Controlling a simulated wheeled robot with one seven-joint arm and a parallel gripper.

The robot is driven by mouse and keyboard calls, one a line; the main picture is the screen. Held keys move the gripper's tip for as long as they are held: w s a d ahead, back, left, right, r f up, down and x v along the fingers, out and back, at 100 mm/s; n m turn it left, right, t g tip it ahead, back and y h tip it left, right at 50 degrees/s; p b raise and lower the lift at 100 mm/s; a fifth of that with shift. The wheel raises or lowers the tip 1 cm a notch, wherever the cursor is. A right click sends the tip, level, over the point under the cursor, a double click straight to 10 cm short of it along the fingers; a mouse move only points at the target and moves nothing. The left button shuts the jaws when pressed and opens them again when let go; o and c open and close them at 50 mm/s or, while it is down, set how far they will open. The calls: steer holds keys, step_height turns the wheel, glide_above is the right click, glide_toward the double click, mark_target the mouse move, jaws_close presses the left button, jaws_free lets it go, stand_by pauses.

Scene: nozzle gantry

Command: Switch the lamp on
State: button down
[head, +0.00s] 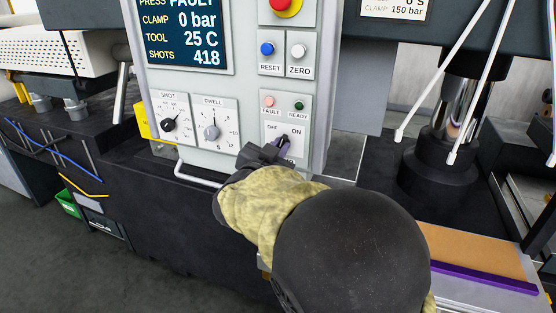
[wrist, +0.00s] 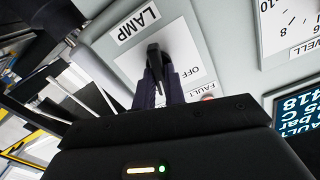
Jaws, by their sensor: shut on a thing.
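The lamp switch is a black rotary knob (wrist: 154,54) on a white plate labelled LAMP in the wrist view. The plate (head: 268,143) is low on the grey control panel in the head view, with OFF at left and ON at right. My gripper (wrist: 158,84) is shut on the knob, its dark fingers against both sides. In the head view my gripper (head: 281,146) covers most of the knob. I cannot tell surely which mark the knob points to. The ON mark is hidden in the wrist view.
SHOT (head: 170,122) and DWELL (head: 212,132) dials sit left of the plate. RESET (head: 267,49) and ZERO (head: 298,51) buttons are above it. A white handle bar (head: 196,178) sticks out below the dials. A press column (head: 440,150) stands at right.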

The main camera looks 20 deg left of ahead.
steer(key=shift+f+m+b, duration=0.1)
steer(key=shift+m+b, duration=1)
steer(key=shift+m, duration=0.1)
steer(key=c, duration=1.5)
jaws_free()
steer(key=shift+o, duration=0.2)
steer(key=shift+s, duration=0.1)
steer(key=s+a+b, duration=0.1)
steer(key=s+b, duration=0.3)
steer(key=s, duration=1.3)
steer(key=shift+s+a, duration=0.15)
